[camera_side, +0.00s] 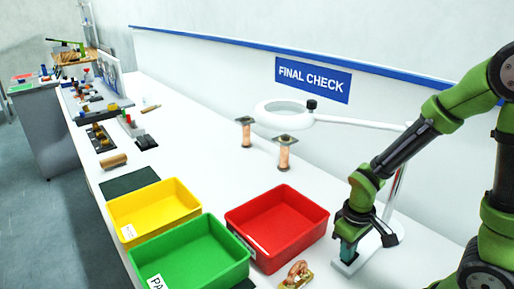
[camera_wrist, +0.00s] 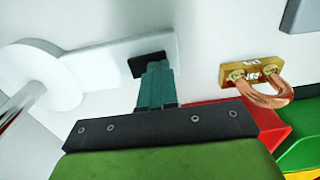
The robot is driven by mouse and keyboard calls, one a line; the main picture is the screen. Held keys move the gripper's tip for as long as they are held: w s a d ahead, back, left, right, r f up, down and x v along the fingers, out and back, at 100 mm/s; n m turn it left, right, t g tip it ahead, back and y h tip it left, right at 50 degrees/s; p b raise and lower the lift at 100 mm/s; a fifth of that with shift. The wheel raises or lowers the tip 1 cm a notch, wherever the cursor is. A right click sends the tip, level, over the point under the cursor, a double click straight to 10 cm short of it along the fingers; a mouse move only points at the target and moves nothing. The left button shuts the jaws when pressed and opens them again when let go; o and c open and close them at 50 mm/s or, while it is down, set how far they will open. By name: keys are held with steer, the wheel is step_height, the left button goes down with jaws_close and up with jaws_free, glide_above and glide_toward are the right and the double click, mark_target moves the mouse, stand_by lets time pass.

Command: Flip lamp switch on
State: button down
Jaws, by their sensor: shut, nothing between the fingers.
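The white ring lamp (camera_side: 283,112) stands over the bench on a thin pole. Its round white base (camera_side: 392,234) has a flat white extension, and the base also shows at the left of the wrist view (camera_wrist: 48,82). A dark switch (camera_wrist: 147,63) sits on the end of that extension. My gripper (camera_side: 348,250) points down at the extension beside the red bin. Its teal fingers (camera_wrist: 154,68) are shut with nothing between them. The fingertips overlap the switch in the wrist view; I cannot tell whether they touch it. They partly hide the switch, and its position is unclear.
A red bin (camera_side: 240,240) stands just left of my gripper, with green (camera_side: 205,287) and yellow (camera_side: 115,215) bins beyond. A brass block with a copper loop (camera_wrist: 240,72) lies near the red bin. Two copper posts (camera_side: 284,155) stand behind. The lamp pole (camera_side: 397,185) rises close to my arm.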

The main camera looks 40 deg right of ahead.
steer(key=shift+d+f, duration=0.1)
steer(key=shift+d, duration=0.05)
steer(key=shift+d+r, duration=0.25)
steer(key=shift+d, duration=0.4)
step_height(320, 180, up, 14)
steer(key=d, duration=0.2)
stand_by(0.4)
steer(key=a+r+m+t+y, duration=0.2)
steer(key=a+r+m+t, duration=0.2)
steer(key=a+r+t, duration=0.2)
steer(key=shift+s+a+r+t, duration=0.2)
steer(key=shift+s+r+t, duration=0.2)
steer(key=shift+r+t, duration=0.2)
